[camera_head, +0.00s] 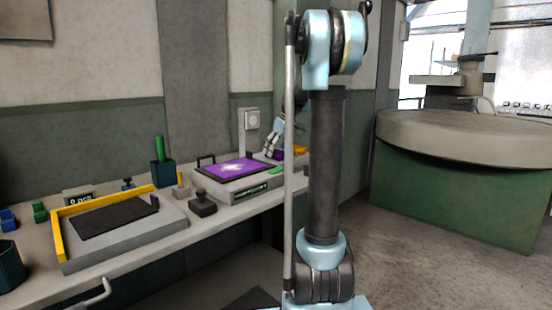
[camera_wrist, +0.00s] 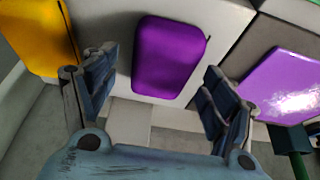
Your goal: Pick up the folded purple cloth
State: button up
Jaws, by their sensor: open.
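The folded purple cloth (camera_wrist: 168,58) lies flat on a pale surface in the wrist view, between and just beyond my open fingers. It looks like a rounded rectangle and nothing touches it. My gripper (camera_wrist: 158,92) is open and empty, with one finger on each side of the cloth in the picture. In the head view my gripper (camera_head: 271,140) is small and partly hidden behind my arm, low over the bench's far part. Some purple shows by it there, too small to tell apart clearly.
A shiny purple plate (camera_wrist: 285,85) lies right of the cloth in the wrist view; it sits on a press (camera_head: 228,168) in the head view. A yellow item (camera_wrist: 38,35) lies at left. A bench (camera_head: 130,268) holds several small tools. A round table (camera_head: 470,135) stands at right.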

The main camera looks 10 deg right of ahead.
jog(key=shift+f, duration=0.25)
dwell(0.5)
jog(key=c, duration=1.2)
